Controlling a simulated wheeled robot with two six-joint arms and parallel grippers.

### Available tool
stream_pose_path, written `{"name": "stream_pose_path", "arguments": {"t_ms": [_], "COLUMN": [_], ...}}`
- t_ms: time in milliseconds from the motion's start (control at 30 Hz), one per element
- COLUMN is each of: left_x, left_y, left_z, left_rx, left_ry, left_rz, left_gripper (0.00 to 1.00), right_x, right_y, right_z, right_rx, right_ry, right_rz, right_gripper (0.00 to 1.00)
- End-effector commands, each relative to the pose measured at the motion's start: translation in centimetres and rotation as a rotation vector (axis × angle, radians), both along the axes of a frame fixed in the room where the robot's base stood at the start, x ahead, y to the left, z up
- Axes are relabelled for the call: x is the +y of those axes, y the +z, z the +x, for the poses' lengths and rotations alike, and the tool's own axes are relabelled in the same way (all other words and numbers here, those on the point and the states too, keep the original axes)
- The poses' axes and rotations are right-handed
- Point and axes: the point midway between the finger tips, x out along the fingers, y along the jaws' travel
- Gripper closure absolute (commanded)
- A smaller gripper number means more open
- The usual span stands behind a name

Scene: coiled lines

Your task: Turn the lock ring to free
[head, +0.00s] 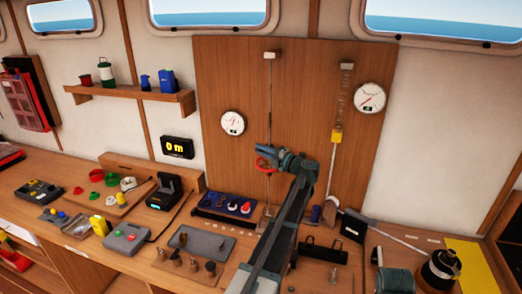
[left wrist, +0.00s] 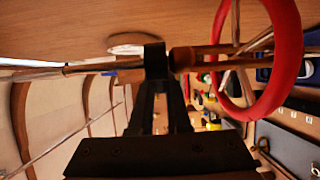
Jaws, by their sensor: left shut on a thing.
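A thin upright rod (head: 270,100) runs down a wooden panel, with a red handwheel (head: 263,165) on it. My left gripper (head: 268,155) is at the rod just above the red wheel. In the left wrist view its fingertips (left wrist: 154,58) are closed around the rod (left wrist: 95,67), where it meets a brown collar (left wrist: 205,54). The red wheel (left wrist: 285,70) is on the other side of this collar, apart from the fingers. The fingers hide the gripped part, so I cannot tell whether it is the lock ring. My right gripper is not in view.
A second rod with a spring and yellow block (head: 336,135) stands to the right, beside a round gauge (head: 370,97). Another gauge (head: 232,123) is left of the rod. Below, a blue switch panel (head: 228,206) and a grey plate (head: 200,243) crowd the bench.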

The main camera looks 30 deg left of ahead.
Motion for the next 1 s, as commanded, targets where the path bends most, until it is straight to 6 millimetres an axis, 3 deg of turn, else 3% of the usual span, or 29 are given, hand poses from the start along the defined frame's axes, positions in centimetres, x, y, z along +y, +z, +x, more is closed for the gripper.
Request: {"name": "stream_pose_path", "arguments": {"t_ms": [700,733,867,900,1000], "left_x": [-0.15,-0.15,-0.15,-0.14,-0.15], "left_y": [-0.08,-0.08,-0.06,-0.06,-0.04], "left_z": [-0.22,-0.22,-0.2,-0.19,-0.17], "left_rx": [0.0,0.0,-0.001,-0.001,-0.001], "left_ry": [0.072,0.072,0.071,0.071,0.07], "left_rz": [-0.003,-0.003,-0.002,-0.002,-0.001], "left_gripper": [1.0,0.83,0.6,0.55,0.55], "right_x": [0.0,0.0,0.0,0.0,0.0], "right_y": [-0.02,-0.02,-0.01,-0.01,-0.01], "right_z": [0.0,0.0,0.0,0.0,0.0], "right_rx": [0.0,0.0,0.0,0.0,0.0], "right_ry": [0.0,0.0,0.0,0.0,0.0], "right_rz": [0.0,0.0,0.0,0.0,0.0], "right_gripper": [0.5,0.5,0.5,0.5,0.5]}}
